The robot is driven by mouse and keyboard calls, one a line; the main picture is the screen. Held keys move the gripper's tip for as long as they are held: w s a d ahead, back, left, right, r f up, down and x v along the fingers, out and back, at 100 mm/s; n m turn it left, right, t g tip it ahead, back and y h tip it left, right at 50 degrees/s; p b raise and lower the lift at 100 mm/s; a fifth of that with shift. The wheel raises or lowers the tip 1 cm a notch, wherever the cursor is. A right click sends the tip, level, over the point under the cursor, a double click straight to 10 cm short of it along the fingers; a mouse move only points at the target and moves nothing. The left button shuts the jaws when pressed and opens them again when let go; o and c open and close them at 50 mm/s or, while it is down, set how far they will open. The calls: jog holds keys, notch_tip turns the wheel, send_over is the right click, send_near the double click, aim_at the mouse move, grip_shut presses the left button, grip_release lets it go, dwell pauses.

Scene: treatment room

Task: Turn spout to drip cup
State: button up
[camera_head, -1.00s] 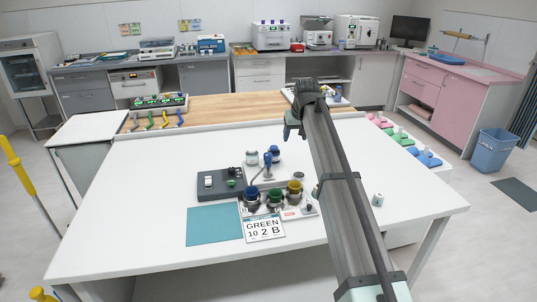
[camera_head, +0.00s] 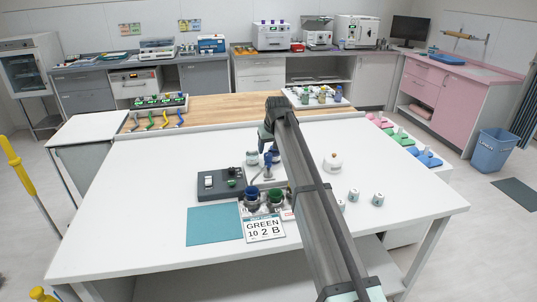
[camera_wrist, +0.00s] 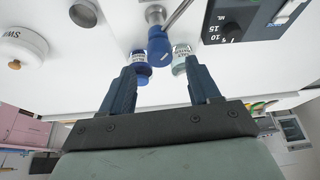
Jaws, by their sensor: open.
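The spout is a thin metal tube on a blue head (camera_head: 267,165), which shows larger in the wrist view (camera_wrist: 158,45), its tube running to the upper right. In front stand a blue cup (camera_head: 252,196) and a green cup (camera_head: 276,196); my arm hides the yellow cup. A card (camera_head: 264,229) reads "GREEN 10 2 B". My gripper (camera_wrist: 160,78) is open and empty, fingers spread. In the wrist view, the blue head and a blue-lidded jar (camera_wrist: 140,75) appear beyond the gap between the fingers, apart from them. A second jar (camera_wrist: 180,62) is near the right finger.
A dark control box (camera_head: 218,184) stands left of the spout, with a teal mat (camera_head: 213,224) in front. A white lidded pot (camera_head: 333,164) and small white containers (camera_head: 377,199) stand to the right. The table's left side is clear.

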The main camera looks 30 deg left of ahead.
aim_at(268, 154)
jog(key=shift+x, duration=2.25)
grip_shut()
